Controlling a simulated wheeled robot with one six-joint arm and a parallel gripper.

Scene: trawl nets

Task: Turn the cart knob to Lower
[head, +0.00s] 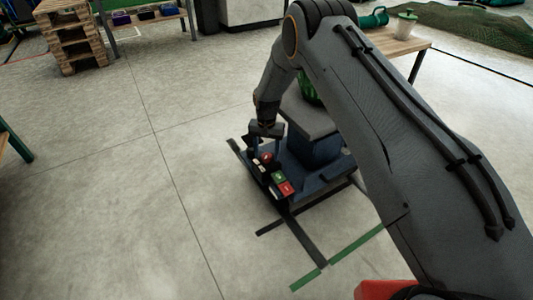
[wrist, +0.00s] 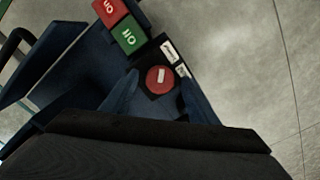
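The cart (head: 318,190) is a low dark-blue cart with a control panel on its near-left edge. The red round knob (wrist: 160,80) with a white pointer bar sits on a black plate in the wrist view. Two small white labels (wrist: 169,51) lie beside it, too small to read. The pointer bar stands nearly upright in that picture. My gripper (wrist: 158,90) is open, with one dark finger on each side of the knob. I cannot tell whether the fingers touch it. In the head view my gripper (head: 262,143) is down at the panel, close to the knob (head: 266,157).
A green button (wrist: 130,36) and a red button (wrist: 110,10) sit beside the knob on the panel. A grey box-like top (head: 306,118) rises from the cart. A wooden table (head: 395,45) stands behind, pallets (head: 72,35) far left. The floor left of the cart is clear.

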